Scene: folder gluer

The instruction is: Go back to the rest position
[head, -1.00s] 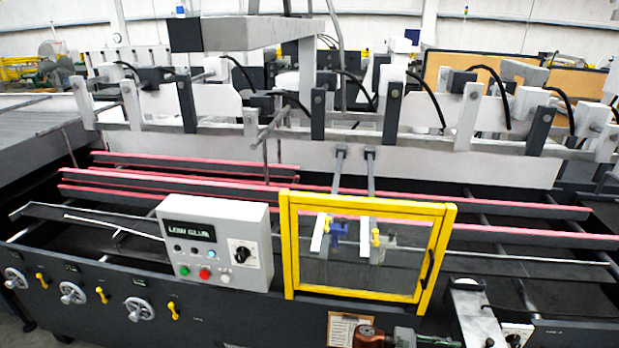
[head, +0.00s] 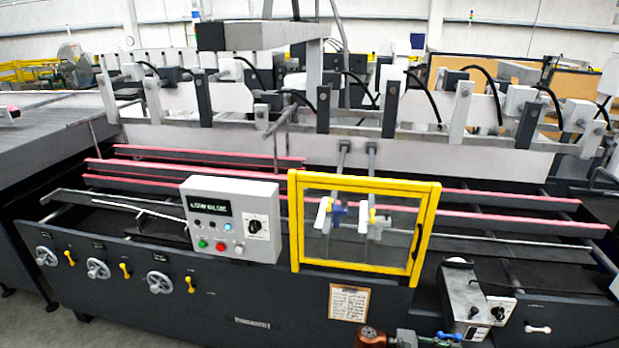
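Neither of my grippers shows in the head view, and no arm comes in from the left or right. The folder gluer (head: 200,310) stands in front of me, a long dark machine with red-edged rails. Its grey control box (head: 232,222) has a lit display (head: 211,205) whose text I cannot read surely. A yellow-framed clear guard (head: 293,225) stands upright to the right of the box. Behind it are two nozzle-like parts, one with a blue piece (head: 338,213).
A brown rounded object (head: 371,338) and grey fittings (head: 410,337) are cut off at the bottom edge; I cannot tell what they are. A grey unit with a knob (head: 478,300) juts out at front right. Handwheels (head: 98,269) line the front left. Grey floor shows at lower left.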

